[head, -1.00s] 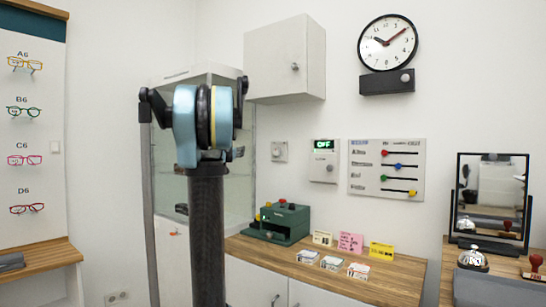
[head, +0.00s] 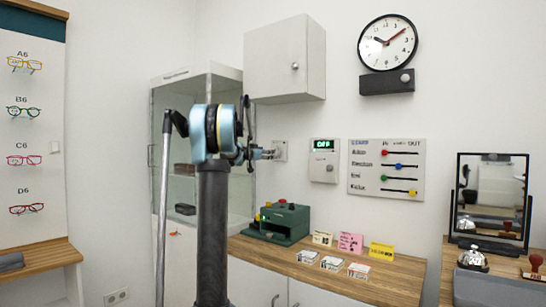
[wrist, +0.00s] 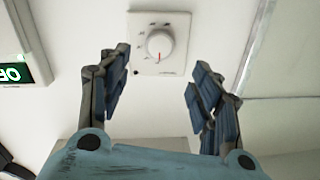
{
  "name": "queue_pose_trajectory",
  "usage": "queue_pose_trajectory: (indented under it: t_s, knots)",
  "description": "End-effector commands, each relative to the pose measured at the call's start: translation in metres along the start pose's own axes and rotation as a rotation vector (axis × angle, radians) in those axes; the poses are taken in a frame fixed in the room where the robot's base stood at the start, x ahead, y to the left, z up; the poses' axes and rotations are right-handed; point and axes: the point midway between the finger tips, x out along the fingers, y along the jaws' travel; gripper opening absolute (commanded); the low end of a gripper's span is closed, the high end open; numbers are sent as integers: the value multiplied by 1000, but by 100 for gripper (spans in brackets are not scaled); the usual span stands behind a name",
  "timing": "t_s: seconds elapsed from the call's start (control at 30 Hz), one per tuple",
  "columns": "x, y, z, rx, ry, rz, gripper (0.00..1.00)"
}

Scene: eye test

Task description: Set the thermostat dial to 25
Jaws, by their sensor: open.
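The thermostat is a white square plate (wrist: 142,62) on the wall with a round white dial (wrist: 160,43) in its middle. A red mark on the dial points to the bottom of the wrist picture. Small scale marks surround the dial, too small to read. In the head view the plate (head: 283,146) is partly hidden behind my gripper (head: 265,153). In the wrist view my gripper (wrist: 158,68) is open and empty, its two blue-padded fingers spread either side of the dial and apart from it. The gap in depth is hard to tell.
A box with a green display (head: 323,145) hangs right of the thermostat, and a slider panel (head: 387,168) beyond it. A wall cabinet (head: 285,60) hangs above. A glass cabinet (head: 178,78) stands left. A counter (head: 300,272) below holds a green device (head: 285,222) and cards.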

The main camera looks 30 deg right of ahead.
Motion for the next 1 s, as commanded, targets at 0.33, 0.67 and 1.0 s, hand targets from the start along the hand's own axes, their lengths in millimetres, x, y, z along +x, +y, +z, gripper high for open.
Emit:
queue_pose_trajectory:
  t_s: [0.33, 0.67, 1.0]
  knots:
    - [57, 0, 0, 0, 1, 1, 58]
    - [90, 0, 0, 0, 0, -1, 58]
    - [94, 0, 0, 0, 0, -1, 58]
